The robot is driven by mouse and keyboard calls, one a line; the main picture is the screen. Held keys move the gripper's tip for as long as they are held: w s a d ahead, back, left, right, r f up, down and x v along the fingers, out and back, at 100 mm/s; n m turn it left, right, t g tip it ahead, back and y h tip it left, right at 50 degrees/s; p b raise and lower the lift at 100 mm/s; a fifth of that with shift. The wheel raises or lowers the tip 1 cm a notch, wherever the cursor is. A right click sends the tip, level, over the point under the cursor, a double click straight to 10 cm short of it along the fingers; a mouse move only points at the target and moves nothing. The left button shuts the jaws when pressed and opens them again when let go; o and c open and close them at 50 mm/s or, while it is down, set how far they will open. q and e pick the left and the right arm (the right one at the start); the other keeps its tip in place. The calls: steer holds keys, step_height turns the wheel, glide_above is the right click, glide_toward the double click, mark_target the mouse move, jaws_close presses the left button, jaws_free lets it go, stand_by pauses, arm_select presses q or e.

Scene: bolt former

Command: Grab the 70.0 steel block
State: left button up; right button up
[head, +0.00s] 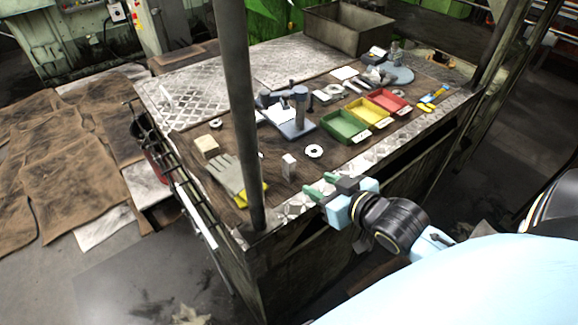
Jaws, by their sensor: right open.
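A small pale grey block (289,166) stands upright on the workbench (270,190), near its front edge. It looks like the steel block, but no marking on it can be read. My right gripper (320,186) is at the bench's front edge, just right of the block and nearer to me. Its green-tipped fingers are apart with nothing between them, and they do not touch the block. My left gripper is not in view.
A dark post (240,110) rises left of the block. Gloves (229,175) and a beige block (206,145) lie beyond it. A white ring (314,151) lies right of the block. Green (345,126), yellow (368,112) and red (388,101) bins stand further right.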

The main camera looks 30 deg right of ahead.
mark_target(284, 158)
steer(key=shift+t, duration=0.5)
steer(key=w, duration=0.8)
steer(key=shift+f, duration=0.15)
steer(key=shift+a+x, duration=0.2)
steer(key=shift+x, duration=1.25)
steer(key=shift+a+x, duration=0.25)
steer(key=shift+x, duration=1.2)
steer(key=shift+f, duration=0.15)
steer(key=shift+s, duration=0.1)
steer(key=shift+c, duration=0.3)
jaws_close()
